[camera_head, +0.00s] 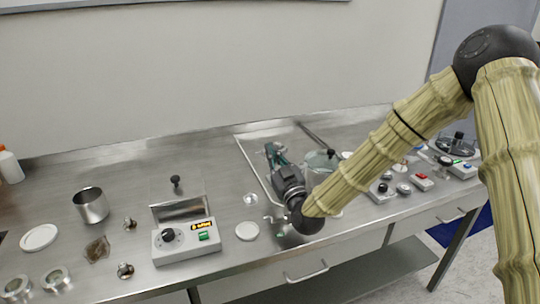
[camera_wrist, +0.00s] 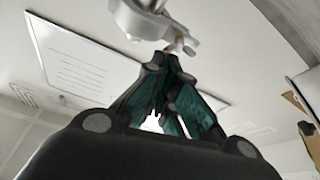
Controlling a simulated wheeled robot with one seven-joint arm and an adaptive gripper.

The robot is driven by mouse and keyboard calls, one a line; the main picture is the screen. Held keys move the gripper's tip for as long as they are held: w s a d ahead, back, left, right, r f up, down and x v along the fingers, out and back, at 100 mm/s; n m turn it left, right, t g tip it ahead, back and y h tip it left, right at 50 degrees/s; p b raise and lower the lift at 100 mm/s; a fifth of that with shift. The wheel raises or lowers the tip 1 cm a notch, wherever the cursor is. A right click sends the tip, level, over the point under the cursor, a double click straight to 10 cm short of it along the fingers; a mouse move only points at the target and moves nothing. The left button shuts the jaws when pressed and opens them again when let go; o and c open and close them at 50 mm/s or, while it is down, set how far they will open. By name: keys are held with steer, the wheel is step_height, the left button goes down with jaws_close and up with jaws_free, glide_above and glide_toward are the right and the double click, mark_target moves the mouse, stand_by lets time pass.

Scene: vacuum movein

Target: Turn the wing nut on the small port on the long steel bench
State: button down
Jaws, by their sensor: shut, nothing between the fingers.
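My gripper (camera_head: 271,150) is in the middle of the head view, over the sunken tray area of the long steel bench (camera_head: 130,172). Its teal fingers point away from the arm and are closed with nothing between them. In the wrist view the fingertips (camera_wrist: 168,56) meet just below a silver metal fitting (camera_wrist: 150,20). The fitting has a rounded flange and a small pale tip near the fingers; whether they touch I cannot tell. It may be the small port, but no wing nut can be made out clearly. Another silver fitting (camera_head: 272,220) is partly beside my wrist in the head view.
A control box (camera_head: 187,241) with a knob and lit display stands left of my gripper. A glass vessel (camera_head: 322,160) stands close right. Small button boxes (camera_head: 421,181) sit beyond my arm.

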steer(key=shift+d+f+m, duration=0.1)
steer(key=shift+m, duration=0.4)
